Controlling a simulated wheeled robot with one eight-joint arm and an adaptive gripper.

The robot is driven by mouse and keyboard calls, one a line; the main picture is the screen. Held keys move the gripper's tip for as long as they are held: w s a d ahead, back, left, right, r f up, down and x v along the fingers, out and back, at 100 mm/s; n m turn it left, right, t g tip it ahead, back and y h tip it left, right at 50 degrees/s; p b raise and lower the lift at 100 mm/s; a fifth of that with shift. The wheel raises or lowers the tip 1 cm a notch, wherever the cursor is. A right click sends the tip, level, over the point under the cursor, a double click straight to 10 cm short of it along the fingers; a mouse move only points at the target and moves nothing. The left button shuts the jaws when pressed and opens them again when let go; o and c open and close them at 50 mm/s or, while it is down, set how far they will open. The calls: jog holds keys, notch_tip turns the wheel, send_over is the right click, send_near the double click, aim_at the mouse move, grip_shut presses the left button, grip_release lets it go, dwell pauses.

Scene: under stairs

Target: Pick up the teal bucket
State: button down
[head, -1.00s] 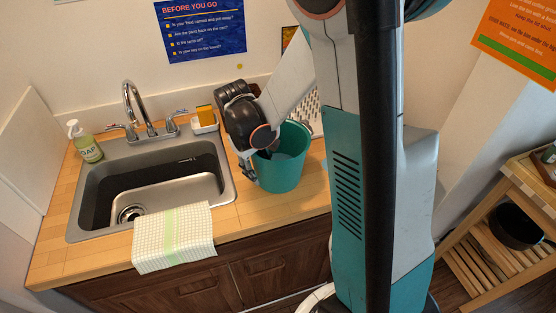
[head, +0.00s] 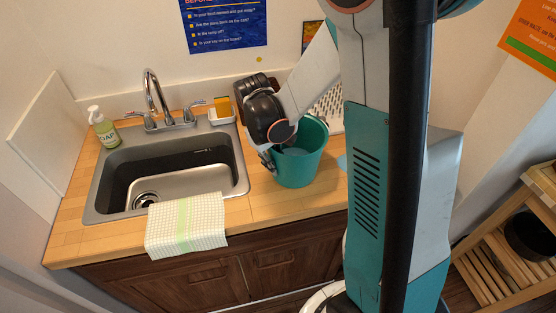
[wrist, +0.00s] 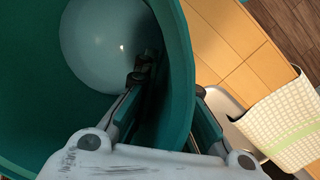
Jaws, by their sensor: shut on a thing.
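The teal bucket (head: 305,170) is upright on the wooden counter, right of the sink; I cannot tell whether its base touches the wood. My gripper (head: 270,160) is at the bucket's left side in the head view, partly hidden by my wrist. In the wrist view my gripper (wrist: 171,86) straddles the wall of the bucket (wrist: 180,60), one finger inside and one outside, shut on that wall. A pale round surface shows inside the bucket; I cannot tell whether it is the bottom or something in it.
The steel sink (head: 190,182) with its faucet (head: 155,95) lies left of the bucket. A soap bottle (head: 104,130), a sponge holder (head: 222,116) and a checked towel (head: 187,226) surround the sink. A wooden shelf (head: 500,255) stands at the right.

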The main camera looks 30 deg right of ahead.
jog(key=shift+r, duration=0.15)
notch_tip(320, 180, up, 19)
jog(key=p, duration=0.4)
jog(key=shift+r+p, duration=0.2)
jog(key=shift+p, duration=0.15)
dwell(0.5)
jog(key=shift+r, duration=0.1)
dwell(0.8)
